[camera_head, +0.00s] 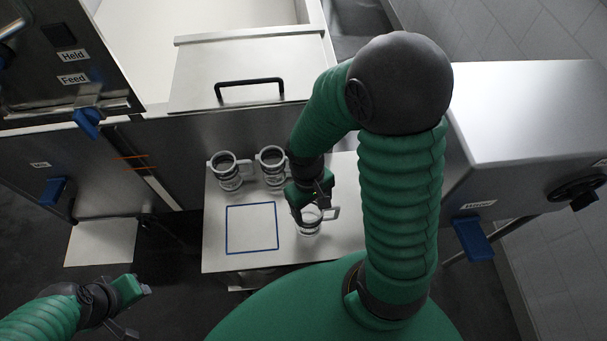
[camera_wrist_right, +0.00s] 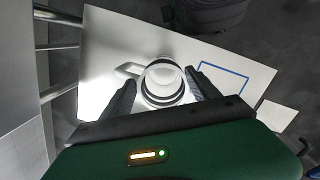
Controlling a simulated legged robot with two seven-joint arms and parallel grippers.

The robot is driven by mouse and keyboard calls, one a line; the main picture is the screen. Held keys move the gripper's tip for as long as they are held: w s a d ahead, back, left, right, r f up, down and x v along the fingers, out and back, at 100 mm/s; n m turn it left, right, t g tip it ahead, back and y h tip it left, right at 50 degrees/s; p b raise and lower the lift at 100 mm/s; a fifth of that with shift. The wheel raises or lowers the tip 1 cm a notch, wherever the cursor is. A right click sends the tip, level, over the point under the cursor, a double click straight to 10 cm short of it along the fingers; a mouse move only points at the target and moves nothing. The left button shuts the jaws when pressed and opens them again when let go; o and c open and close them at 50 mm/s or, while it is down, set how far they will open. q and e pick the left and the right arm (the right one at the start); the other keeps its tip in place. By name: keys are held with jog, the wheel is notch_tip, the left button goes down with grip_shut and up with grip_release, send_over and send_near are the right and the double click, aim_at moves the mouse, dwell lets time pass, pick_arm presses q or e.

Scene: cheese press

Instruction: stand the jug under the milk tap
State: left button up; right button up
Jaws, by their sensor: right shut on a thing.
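A clear jug with a handle (camera_head: 311,228) is at the right part of the small white table, right of a blue square outline. My right gripper (camera_head: 312,207) is shut on it; in the right wrist view the jug (camera_wrist_right: 162,85) sits between the two dark fingers. I cannot tell whether its base touches the table. Blue taps show at the upper left (camera_head: 88,122), on the left cabinet (camera_head: 53,191) and on the right steel box (camera_head: 472,238). Their small labels are too blurred to tell which is milk. My left gripper (camera_head: 136,310) is open and empty at lower left.
The white table (camera_head: 220,205) bears the empty blue square (camera_head: 252,228). Two similar jugs stand at its back edge, left (camera_head: 229,172) and right (camera_head: 271,165). A white plate (camera_head: 100,242) lies low under the left cabinet tap. A lidded vat (camera_head: 245,70) stands behind.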

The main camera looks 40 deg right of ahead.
jog(key=w+d+f, duration=0.3)
jog(key=w+f, duration=0.2)
jog(key=w, duration=0.3)
jog(key=shift+d, duration=0.4)
jog(key=o, duration=2)
jog(key=shift+c, duration=0.2)
